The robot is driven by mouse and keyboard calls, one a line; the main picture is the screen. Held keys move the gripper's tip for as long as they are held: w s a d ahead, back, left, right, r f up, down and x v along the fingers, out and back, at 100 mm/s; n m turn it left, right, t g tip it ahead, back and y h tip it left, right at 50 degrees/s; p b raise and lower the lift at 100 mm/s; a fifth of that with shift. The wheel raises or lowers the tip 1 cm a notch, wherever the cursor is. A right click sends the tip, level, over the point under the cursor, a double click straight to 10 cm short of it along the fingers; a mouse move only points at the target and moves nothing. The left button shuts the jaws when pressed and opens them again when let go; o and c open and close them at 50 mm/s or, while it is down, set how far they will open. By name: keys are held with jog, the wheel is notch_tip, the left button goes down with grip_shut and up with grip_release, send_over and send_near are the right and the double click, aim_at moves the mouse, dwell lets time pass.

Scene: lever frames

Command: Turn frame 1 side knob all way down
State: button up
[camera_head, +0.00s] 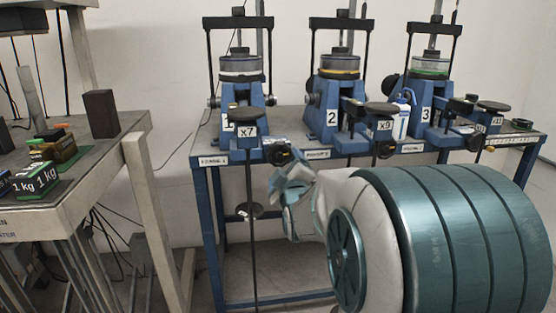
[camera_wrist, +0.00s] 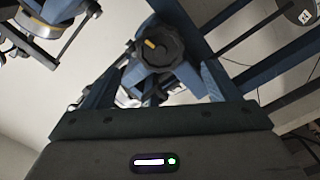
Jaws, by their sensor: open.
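Frame 1 (camera_head: 240,92) is the leftmost blue lever frame on the bench. Its black side knob (camera_head: 280,153) sits low on its right, at the bench's front edge. In the wrist view, a black lobed knob (camera_wrist: 160,45) with a yellow mark is ahead, near the top centre; the mark lies toward the knob's upper left. My gripper (camera_head: 288,178) is just below the knob in the head view. In the wrist view, its open fingers (camera_wrist: 164,80) lie to either side below the knob, with nothing held. Contact with the knob cannot be told.
Frames 2 (camera_head: 330,100) and 3 (camera_head: 426,98) stand to the right with similar knobs. An x7 weight hanger (camera_head: 246,130) hangs in front of frame 1, its rod reaching down left of my gripper. A table (camera_head: 75,185) with weights stands at the left.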

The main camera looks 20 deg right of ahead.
aim_at(280, 156)
jog(key=p+x, duration=0.2)
jog(key=x, duration=0.6)
jog(key=shift+w+p, duration=0.35)
jog(key=shift+w+d+f, duration=0.1)
jog(key=shift+w, duration=0.05)
jog(key=c, duration=1.2)
